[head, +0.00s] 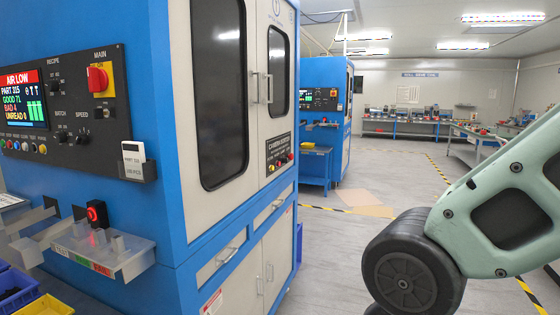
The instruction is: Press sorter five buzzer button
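A blue and white sorter (172,130) stands close on the left. Its black control panel (80,98) carries a screen (24,98) reading "AIR LOW", dark knobs and a red rotary switch (97,78) on yellow under "MAIN". A row of small coloured buttons (24,147) runs below the screen; their labels are too small to read surely, so I cannot tell which is the buzzer. I see no number marking this sorter as five. A second blue sorter (349,110) stands farther back. My gripper is out of view; only part of my arm shows at right.
A clear tray (130,262) juts out below the panel, beside a red-lit device (97,214). A card holder (134,174) sticks out at the panel's right. A yellow bin (45,306) is at lower left. The aisle floor (325,245) is clear.

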